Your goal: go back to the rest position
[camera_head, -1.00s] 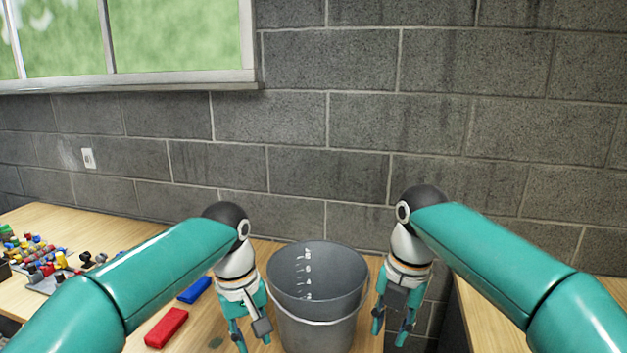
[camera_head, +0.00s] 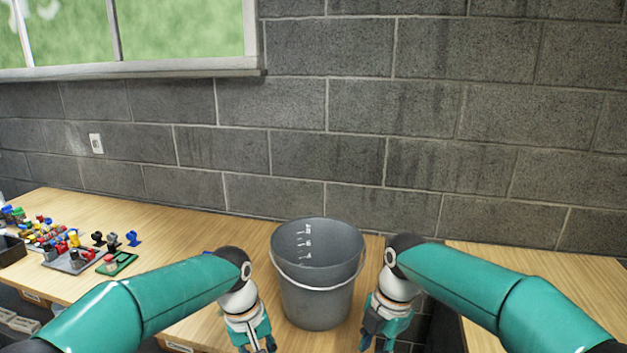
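My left gripper (camera_head: 256,343) hangs down at the left front of a grey bucket (camera_head: 316,300), apart from it. My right gripper (camera_head: 377,342) hangs down at the right front of the bucket. Both gripper tips are at or past the bottom edge of the view, and I see nothing held in either. Whether their fingers are open or shut does not show clearly. The bucket stands upright on the wooden table, with its pale handle hanging at the front.
Several coloured parts sit on small boards (camera_head: 72,258) on the left of the table (camera_head: 180,232). A small blue piece (camera_head: 133,238) lies nearby. A second wooden table (camera_head: 560,280) stands at the right, beyond a gap. A grey block wall (camera_head: 350,110) closes the back.

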